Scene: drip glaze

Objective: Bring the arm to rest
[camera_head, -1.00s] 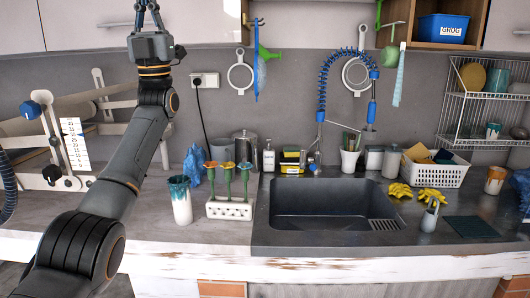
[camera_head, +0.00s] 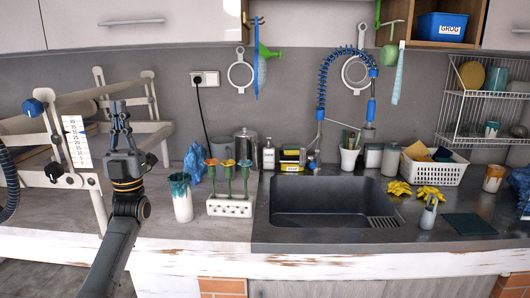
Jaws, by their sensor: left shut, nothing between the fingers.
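My left gripper (camera_head: 119,112) is at the left of the head view, pointing up, in front of the slab roller on the left end of the counter. Its fingers are close together and hold nothing. My left arm (camera_head: 118,235) comes up from the bottom left edge. My right arm and gripper do not show. A white cup with dripping teal glaze (camera_head: 182,203) stands upright on the counter to the right of my left arm, apart from it.
A white holder (camera_head: 229,208) with several flower-topped tools stands right of the cup. Farther right are the dark sink (camera_head: 330,205), yellow gloves (camera_head: 400,188) and a white basket (camera_head: 434,172). The slab roller frame (camera_head: 52,145) stands close behind my left arm.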

